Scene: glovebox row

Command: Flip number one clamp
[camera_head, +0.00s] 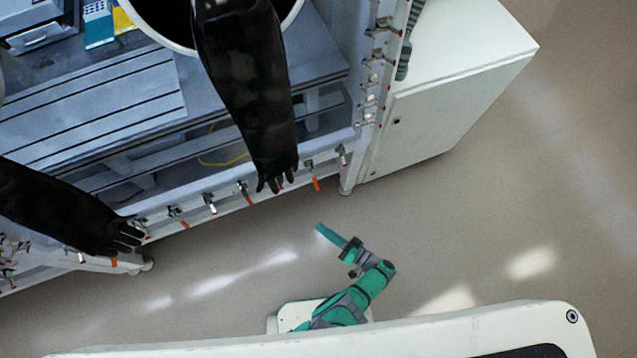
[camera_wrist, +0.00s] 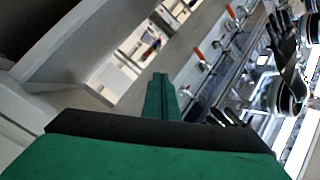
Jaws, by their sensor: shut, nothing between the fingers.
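A row of toggle clamps runs along the front edge of the glovebox frame in the head view. One clamp with an orange tip (camera_head: 315,180) is near the frame's right corner, and another with an orange tip (camera_head: 246,192) is left of it. I cannot tell which is number one. My gripper (camera_head: 321,229) is shut and empty, over the floor just in front of the right end of the row, apart from the clamps. In the wrist view my green fingers (camera_wrist: 161,90) are together, with orange-tipped clamps (camera_wrist: 199,53) beyond them.
A black glove (camera_head: 250,90) hangs down over the front edge near the right clamps. Another black glove (camera_head: 70,210) hangs at the left. A white cabinet (camera_head: 440,110) stands at the right. The floor (camera_head: 480,220) in front is clear.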

